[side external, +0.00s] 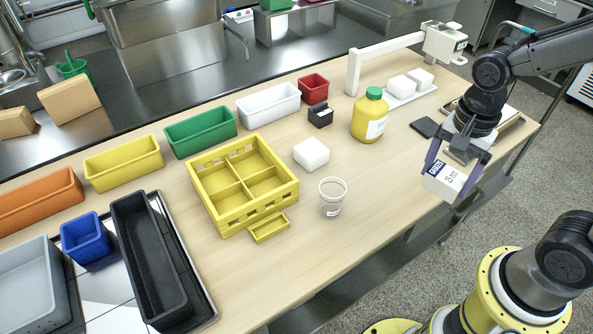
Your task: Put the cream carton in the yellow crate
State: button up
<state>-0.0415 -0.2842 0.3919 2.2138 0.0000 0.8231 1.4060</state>
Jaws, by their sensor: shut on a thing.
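My gripper (457,178) is at the right, above the table's front right edge. Its two fingers are shut on a small white carton (444,183) with a blue label patch and printed text, held tilted in the air. I take this as the cream carton. The yellow crate (243,185) stands at the middle of the table, well to the left of my gripper. It is divided into compartments, and those I can see look empty. A small yellow tray (270,228) sticks out at its front.
Between carton and crate stand a clear cup (332,197), a white block (311,153) and a yellow bottle (370,115). Coloured bins, such as the green one (201,132), line the back. A black bin (150,262) stands left of the crate. The table front right of the cup is clear.

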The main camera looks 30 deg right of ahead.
aim_at(246, 188)
jog(key=w+a+r+n, duration=0.3)
jog(key=w+a+n, duration=0.4)
jog(key=a, duration=0.1)
jog(key=w+a+r+n, duration=0.2)
jog(key=w+a+n, duration=0.5)
jog(key=w+a, duration=0.1)
jog(key=shift+n, duration=0.8)
jog(key=w+a+f, duration=0.2)
jog(key=a, duration=0.1)
jog(key=w+a+f, duration=0.2)
jog(key=a, duration=0.1)
jog(key=w+a+f, duration=0.2)
jog(key=w+a, duration=0.1)
jog(key=a, duration=0.1)
jog(key=w+a+f, duration=0.1)
jog(key=f, duration=0.1)
jog(key=w+f, duration=0.2)
jog(key=w+a+f, duration=0.1)
jog(key=shift+w+a+f, duration=0.2)
jog(key=shift+a+f, duration=0.1)
jog(key=shift+f, duration=1.55)
jog(key=shift+f, duration=0.15)
